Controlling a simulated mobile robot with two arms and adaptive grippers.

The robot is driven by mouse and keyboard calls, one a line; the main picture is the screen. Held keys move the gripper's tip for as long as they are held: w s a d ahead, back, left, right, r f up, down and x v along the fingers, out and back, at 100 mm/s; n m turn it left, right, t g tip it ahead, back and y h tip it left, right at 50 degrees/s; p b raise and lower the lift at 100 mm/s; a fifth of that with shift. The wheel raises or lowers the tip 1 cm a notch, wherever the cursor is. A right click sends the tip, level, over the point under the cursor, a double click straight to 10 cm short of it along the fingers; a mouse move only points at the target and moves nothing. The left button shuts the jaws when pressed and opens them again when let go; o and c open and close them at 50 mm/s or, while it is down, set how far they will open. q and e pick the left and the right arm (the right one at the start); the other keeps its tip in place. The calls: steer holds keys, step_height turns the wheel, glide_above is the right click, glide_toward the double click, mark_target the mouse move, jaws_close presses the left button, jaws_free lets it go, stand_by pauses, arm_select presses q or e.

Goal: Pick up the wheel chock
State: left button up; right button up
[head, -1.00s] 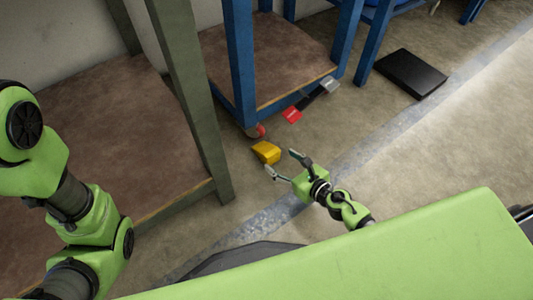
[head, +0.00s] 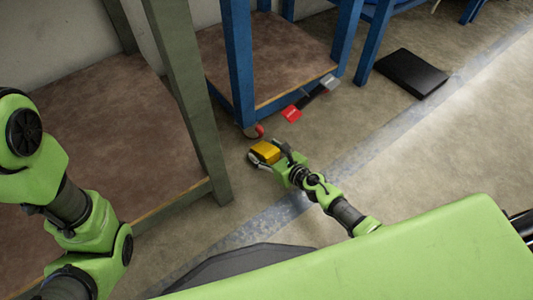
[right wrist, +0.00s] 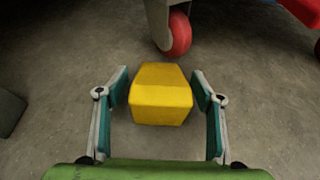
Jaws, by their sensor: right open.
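The yellow wheel chock (head: 266,152) lies on the floor near the foot of the blue-legged table in the head view. In the right wrist view the chock (right wrist: 160,94) sits between my right gripper's two fingers. My right gripper (head: 268,156) is open around the chock, and in the right wrist view the gripper (right wrist: 162,98) shows a small gap on each side of it. My left arm comes in from the left, but its gripper is out of view.
A red caster wheel (right wrist: 178,34) stands just beyond the chock. A green-legged table (head: 198,110) is to the left.

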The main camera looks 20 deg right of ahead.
steer(key=c, duration=1.4)
steer(key=shift+c, duration=0.2)
steer(key=shift+r, duration=0.2)
